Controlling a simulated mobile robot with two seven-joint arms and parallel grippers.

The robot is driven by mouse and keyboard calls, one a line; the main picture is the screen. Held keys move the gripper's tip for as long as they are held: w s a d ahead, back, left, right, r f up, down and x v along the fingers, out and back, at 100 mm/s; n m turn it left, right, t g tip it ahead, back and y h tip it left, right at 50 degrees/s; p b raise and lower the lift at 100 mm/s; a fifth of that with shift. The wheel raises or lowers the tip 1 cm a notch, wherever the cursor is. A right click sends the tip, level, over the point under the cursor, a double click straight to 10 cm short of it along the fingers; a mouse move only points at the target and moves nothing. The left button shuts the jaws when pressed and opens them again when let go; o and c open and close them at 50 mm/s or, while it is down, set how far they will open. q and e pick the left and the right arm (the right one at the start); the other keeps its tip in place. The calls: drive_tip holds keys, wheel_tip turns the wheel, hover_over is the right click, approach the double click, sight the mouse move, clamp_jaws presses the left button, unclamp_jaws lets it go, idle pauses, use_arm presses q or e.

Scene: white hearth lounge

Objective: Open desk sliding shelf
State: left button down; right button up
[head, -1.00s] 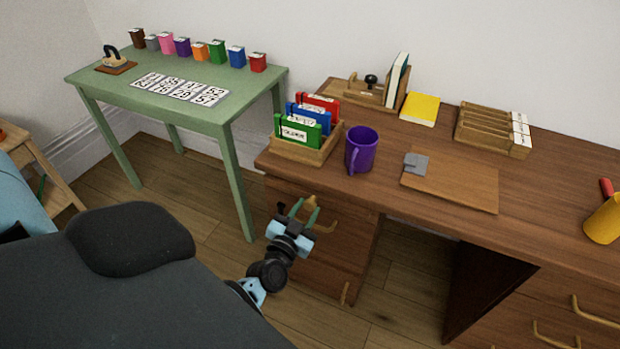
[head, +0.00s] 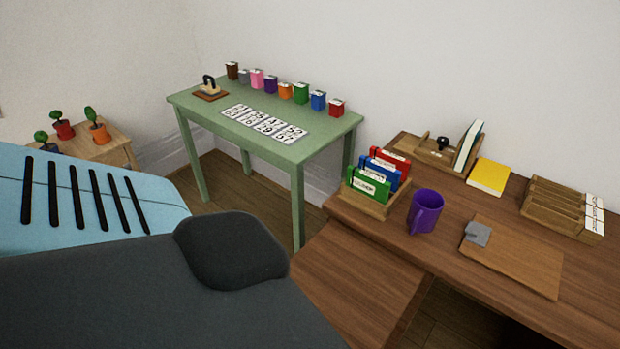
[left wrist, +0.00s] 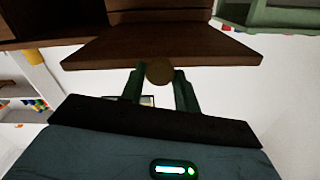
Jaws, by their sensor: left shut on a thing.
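The brown wooden desk (head: 450,258) stands at the right in the head view. Its sliding shelf (head: 362,280), a flat wooden board, sticks out from under the desk's left end towards me and has a bare top. The shelf also shows as a broad board (left wrist: 165,50) in the left wrist view. My left gripper (left wrist: 159,82) has its two dark green fingers on either side of a round knob (left wrist: 160,71) at the shelf's front edge and is shut on it. My left gripper is hidden in the head view. My right gripper is not in view.
On the desk are a card box (head: 372,200), a purple mug (head: 424,211), a clipboard (head: 525,262) and a yellow book (head: 489,176). A green table (head: 285,150) stands at the back. Potted plants stand on a small wooden table (head: 113,148) at the left.

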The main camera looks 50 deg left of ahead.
use_arm(q)
drive_tip(key=shift+s+d, duration=0.15)
drive_tip(key=shift+s, duration=0.4)
drive_tip(key=c, duration=1.3)
unclamp_jaws()
drive_tip(key=b+v, duration=0.1)
drive_tip(key=v, duration=0.6)
drive_tip(key=shift+s, duration=0.35)
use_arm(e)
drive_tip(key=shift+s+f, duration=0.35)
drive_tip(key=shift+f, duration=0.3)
use_arm(q)
drive_tip(key=shift+d, duration=0.1)
